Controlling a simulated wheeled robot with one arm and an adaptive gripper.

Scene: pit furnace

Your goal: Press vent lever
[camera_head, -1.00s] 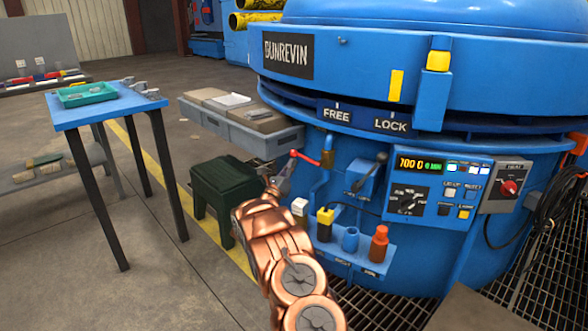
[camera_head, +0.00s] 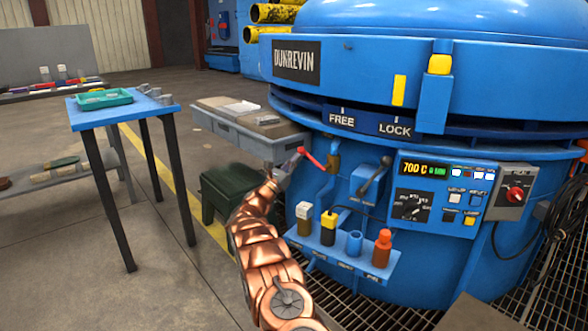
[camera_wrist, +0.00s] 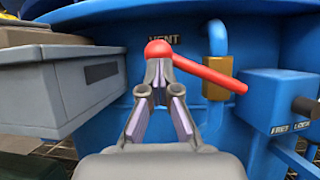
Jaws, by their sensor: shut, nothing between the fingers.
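The vent lever (camera_wrist: 212,74) is a red bar with a round knob, sloping down to the right to a brass valve body (camera_wrist: 217,76) on a blue pipe. A partly covered "VENT" label shows behind it. In the head view the lever (camera_head: 312,159) is on the left side of the blue furnace. My gripper (camera_wrist: 158,65) is shut and empty. Its fingertips are right at the knob, just under it in the wrist view; whether they touch cannot be told. The gripper also shows in the head view (camera_head: 291,163), small, at the lever's left end.
A grey drawer box (camera_wrist: 85,86) stands close on the left. A blue lock box (camera_wrist: 262,100) with a dark handle is close on the right. A control panel (camera_head: 436,195) is further right.

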